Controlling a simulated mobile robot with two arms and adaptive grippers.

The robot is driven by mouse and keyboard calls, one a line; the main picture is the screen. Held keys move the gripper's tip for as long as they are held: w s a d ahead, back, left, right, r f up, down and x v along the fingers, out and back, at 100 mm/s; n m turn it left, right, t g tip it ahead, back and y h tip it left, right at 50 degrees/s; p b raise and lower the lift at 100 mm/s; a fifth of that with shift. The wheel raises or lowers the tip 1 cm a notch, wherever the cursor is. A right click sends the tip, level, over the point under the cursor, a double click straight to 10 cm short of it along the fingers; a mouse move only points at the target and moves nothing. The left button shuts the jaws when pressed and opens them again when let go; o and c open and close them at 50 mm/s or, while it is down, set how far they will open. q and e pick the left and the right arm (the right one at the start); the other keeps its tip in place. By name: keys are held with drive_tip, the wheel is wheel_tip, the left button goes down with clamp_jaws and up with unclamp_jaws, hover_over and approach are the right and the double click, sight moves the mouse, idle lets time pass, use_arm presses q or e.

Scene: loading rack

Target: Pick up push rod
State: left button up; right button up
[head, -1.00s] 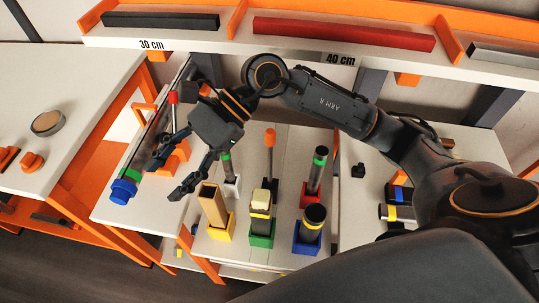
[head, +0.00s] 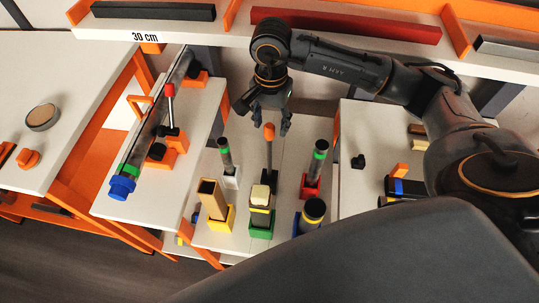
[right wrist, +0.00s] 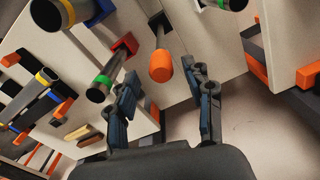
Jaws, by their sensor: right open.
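The rod with an orange tip (head: 269,131), which I take for the push rod, stands upright in a black holder on the white table, behind the green holder. In the right wrist view its orange end (right wrist: 161,67) points toward the camera, just beyond the fingers. My right gripper (head: 263,119) is open and points down at the rod's top, one finger on each side; I cannot tell whether it touches. In the right wrist view the gripper (right wrist: 168,88) has nothing held between its fingers. My left gripper is not in view.
Close by stand a green-banded rod in a white holder (head: 231,182), another in a red holder (head: 311,189), and a tan square tube (head: 213,199) in a yellow holder. A blue-capped tube (head: 122,187) lies on the left. A shelf (head: 200,32) runs behind.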

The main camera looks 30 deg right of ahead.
sight(270, 136)
wheel_tip(270, 136, down, 5)
drive_tip(key=shift+a+r+p, duration=0.1)
drive_tip(key=shift+r+p, duration=0.05)
drive_tip(key=shift+p, duration=1)
drive_tip(key=shift+f, duration=0.5)
clamp_jaws()
